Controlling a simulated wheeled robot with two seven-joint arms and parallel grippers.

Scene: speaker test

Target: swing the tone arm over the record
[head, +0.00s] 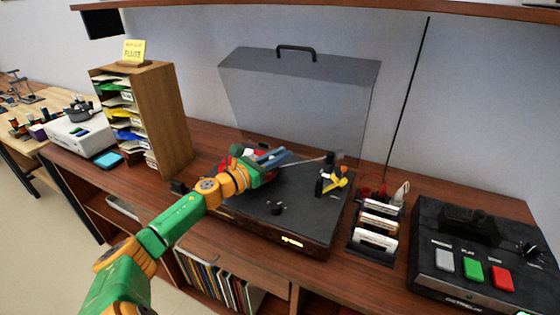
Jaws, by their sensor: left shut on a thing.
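The turntable (262,212) stands on the wooden counter with its tinted lid (300,90) raised. My left gripper (273,157) is over the deck, shut on the tone arm (304,161). The tone arm is a thin silver rod running right from my fingers to a dark pivot at the deck's back right. Whether the tone arm's tip is above or touching the record is hidden. My right gripper is out of view.
A yellow lever (337,183) stands by black posts at the deck's right. A rack of cassettes (376,222) and a black deck with coloured buttons (490,252) stand further right. A wooden letter sorter (160,110) stands left. A shelf (330,9) runs overhead.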

